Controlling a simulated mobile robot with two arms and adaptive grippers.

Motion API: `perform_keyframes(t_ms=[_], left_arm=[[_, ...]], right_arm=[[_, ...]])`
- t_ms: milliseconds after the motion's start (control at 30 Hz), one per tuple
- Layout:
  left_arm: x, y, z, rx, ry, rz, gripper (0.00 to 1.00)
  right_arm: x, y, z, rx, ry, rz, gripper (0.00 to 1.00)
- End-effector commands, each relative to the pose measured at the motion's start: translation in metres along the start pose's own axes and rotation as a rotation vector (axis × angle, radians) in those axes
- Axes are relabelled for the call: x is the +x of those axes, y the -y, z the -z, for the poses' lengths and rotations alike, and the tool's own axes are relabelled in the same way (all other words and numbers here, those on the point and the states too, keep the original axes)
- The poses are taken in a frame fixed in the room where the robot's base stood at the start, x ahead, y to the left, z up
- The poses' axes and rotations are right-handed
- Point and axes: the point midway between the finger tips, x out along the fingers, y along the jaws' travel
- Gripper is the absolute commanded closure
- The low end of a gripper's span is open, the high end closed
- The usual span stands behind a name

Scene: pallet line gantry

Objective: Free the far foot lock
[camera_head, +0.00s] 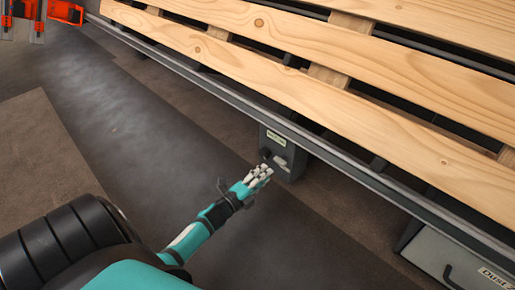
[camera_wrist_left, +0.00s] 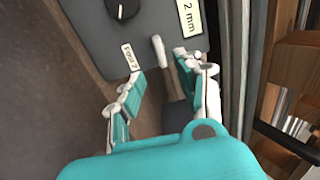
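A grey foot box (camera_head: 296,168) hangs under the pallet line's rail and carries a black knob, a pale label and a small light lever (camera_head: 280,161). In the left wrist view, the lever (camera_wrist_left: 158,50) is a short pale bar beside a small tag (camera_wrist_left: 131,57) that seems to read "Foot 2". My left gripper (camera_head: 262,171) reaches the box's front face. In the left wrist view, its fingers (camera_wrist_left: 163,75) are spread to either side of the lever's lower end; contact is not clear. The lever's root is partly hidden. My right gripper is out of view.
The wooden pallet (camera_head: 300,90) and metal rail (camera_head: 190,72) overhang the box. A grey cabinet (camera_head: 440,262) stands lower right. Floor to the left is open.

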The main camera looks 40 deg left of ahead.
Motion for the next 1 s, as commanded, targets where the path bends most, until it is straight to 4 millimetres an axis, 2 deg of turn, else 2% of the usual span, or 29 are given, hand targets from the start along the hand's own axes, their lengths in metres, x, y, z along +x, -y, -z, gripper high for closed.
perform_keyframes(t_ms=[100,267,1000], left_arm=[[-0.019,-0.001,0.0,-0.001,0.0,-0.002,0.64],[-0.031,0.0,0.0,0.0,0.0,0.0,0.64],[-0.032,0.0,0.0,0.0,0.0,0.0,0.64]], right_arm=[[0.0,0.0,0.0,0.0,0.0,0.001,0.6],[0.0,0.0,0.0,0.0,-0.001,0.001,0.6],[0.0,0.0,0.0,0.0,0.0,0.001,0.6]])
